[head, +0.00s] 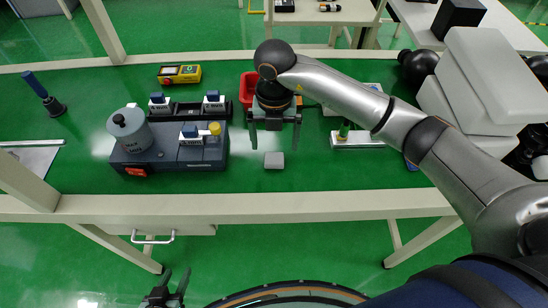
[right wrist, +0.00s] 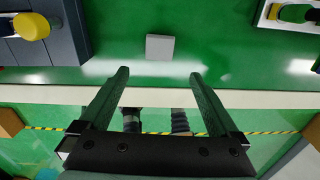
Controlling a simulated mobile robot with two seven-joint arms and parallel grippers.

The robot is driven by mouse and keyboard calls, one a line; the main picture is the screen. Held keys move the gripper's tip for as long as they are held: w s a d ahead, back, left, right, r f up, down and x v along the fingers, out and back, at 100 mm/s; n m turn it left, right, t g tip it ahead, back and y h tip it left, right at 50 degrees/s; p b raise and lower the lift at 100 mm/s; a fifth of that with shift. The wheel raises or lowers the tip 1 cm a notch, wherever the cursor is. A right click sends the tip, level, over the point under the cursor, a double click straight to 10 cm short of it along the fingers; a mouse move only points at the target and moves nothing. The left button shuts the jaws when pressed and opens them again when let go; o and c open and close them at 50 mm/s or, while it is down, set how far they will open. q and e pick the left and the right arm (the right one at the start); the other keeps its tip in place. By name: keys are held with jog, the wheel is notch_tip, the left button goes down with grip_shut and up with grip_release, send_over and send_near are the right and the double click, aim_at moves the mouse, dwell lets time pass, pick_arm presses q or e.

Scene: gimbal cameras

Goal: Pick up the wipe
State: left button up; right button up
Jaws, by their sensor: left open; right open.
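The wipe appears as a small light-grey square (head: 274,160) lying flat on the green table top near its front edge. It also shows in the right wrist view (right wrist: 160,47), just beyond the fingertips and centred between them. My right gripper (head: 274,147) points down at the table above the wipe, with its fingers apart and nothing between them. Its two fingers also show in the right wrist view (right wrist: 160,74). My left gripper (head: 168,290) is low at the bottom edge of the head view, in front of the table, open and empty.
A dark device with a grey pot (head: 131,131) stands left of the wipe. A red bin (head: 249,88) is behind my right gripper, partly hidden. A white tray (head: 356,139) with a green item is to the right. White boxes (head: 480,85) are stacked far right. Green surface around the wipe is clear.

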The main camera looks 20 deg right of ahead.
aim_at(274, 161)
jog(key=f, duration=0.7)
jog(key=shift+w+f, duration=0.3)
jog(key=shift+c, duration=0.2)
jog(key=c, duration=1.4)
